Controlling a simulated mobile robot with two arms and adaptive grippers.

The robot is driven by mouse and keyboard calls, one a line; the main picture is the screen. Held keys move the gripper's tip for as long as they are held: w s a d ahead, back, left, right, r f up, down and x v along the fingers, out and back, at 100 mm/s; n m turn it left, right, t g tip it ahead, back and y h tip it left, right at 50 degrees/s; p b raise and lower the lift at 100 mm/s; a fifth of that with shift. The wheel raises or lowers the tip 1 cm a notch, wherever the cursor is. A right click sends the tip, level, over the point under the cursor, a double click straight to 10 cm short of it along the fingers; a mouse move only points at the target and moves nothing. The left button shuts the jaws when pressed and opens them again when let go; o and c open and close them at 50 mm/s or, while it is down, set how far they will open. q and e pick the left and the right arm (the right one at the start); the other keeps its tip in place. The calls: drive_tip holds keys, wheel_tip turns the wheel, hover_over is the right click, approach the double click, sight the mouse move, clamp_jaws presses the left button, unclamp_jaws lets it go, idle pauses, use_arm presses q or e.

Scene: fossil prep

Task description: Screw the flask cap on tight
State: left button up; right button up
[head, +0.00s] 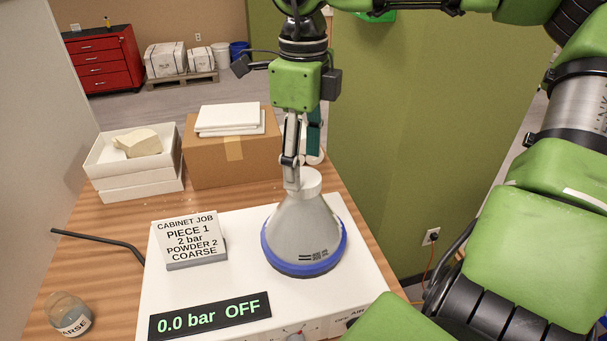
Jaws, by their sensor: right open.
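The flask (303,232) is a grey-white cone with a blue ring round its base. It stands upright on the white cabinet top. A pale round piece at its neck, which looks like the cap (312,182), sits on top; I cannot tell how tightly it is seated. My right gripper (303,172) points down from above at the neck, open. One finger is in front of the cap's left side; the other is partly hidden behind. I cannot tell whether the fingers touch the cap. My left gripper is not in view.
A sign (189,238) and a display reading 0.0 bar OFF (210,315) are on the cabinet. A labelled jar (69,314) and black bent rod (100,238) lie left. A cardboard box (232,160) and white box with a pale piece (135,172) stand behind.

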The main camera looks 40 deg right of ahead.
sight(303, 177)
drive_tip(key=shift+f, duration=0.15)
wheel_tip(303, 177, down, 3)
drive_tip(key=b, duration=0.3)
drive_tip(key=shift+f, duration=0.2)
drive_tip(key=shift+r, duration=0.1)
